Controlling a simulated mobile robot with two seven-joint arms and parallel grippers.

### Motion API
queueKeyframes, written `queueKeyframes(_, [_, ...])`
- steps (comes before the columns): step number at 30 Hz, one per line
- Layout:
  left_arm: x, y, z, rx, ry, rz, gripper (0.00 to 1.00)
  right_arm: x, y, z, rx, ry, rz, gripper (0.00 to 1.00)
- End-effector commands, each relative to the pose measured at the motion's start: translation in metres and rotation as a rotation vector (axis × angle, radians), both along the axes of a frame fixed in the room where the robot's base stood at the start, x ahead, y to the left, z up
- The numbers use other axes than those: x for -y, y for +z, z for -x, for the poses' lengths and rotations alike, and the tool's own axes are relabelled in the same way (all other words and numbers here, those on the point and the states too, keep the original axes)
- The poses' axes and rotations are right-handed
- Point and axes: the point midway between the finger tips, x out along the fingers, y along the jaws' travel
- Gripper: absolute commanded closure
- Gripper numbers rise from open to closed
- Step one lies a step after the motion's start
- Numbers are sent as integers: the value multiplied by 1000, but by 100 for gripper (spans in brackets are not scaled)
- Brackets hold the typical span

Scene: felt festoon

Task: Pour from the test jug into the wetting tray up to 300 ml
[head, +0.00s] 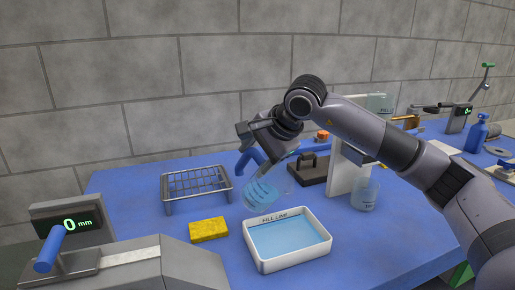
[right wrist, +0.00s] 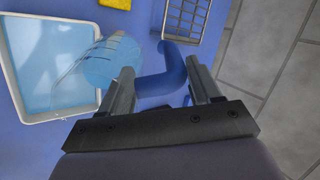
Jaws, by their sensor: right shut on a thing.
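The test jug (head: 262,193) is clear with blue liquid in it and a blue handle (right wrist: 172,75). My right gripper (head: 252,150) is shut on that handle and holds the jug tilted, above and behind the wetting tray (head: 248,243). The white tray is marked FILL LINE and holds light blue liquid. In the right wrist view the jug (right wrist: 108,62) overlaps the near side of the tray (right wrist: 14,90), its clear mouth end towards the tray. I cannot make out a stream or read the jug's level. My left gripper is not in view.
A yellow sponge (head: 209,230) lies left of the tray, with a wire rack (head: 195,184) behind it. A second clear beaker (head: 365,194) stands to the right. A gauge reading 0 mm (head: 72,228) is at the front left. A dark block (head: 308,170) sits behind.

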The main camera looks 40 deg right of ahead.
Motion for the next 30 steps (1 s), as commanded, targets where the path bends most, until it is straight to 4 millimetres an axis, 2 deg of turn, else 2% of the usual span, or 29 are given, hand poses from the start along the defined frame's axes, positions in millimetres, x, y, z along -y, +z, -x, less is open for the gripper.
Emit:
queueKeyframes(5, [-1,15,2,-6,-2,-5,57,0,4,-2,-47,1,7,97])
queueKeyframes(12, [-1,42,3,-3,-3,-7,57,-1,0,-5,-143,0,23,97])
queueKeyframes(20, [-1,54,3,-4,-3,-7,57,-1,-6,-6,-202,1,35,97])
queueKeyframes(30, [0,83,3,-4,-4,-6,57,-2,-13,-8,-328,0,56,97])
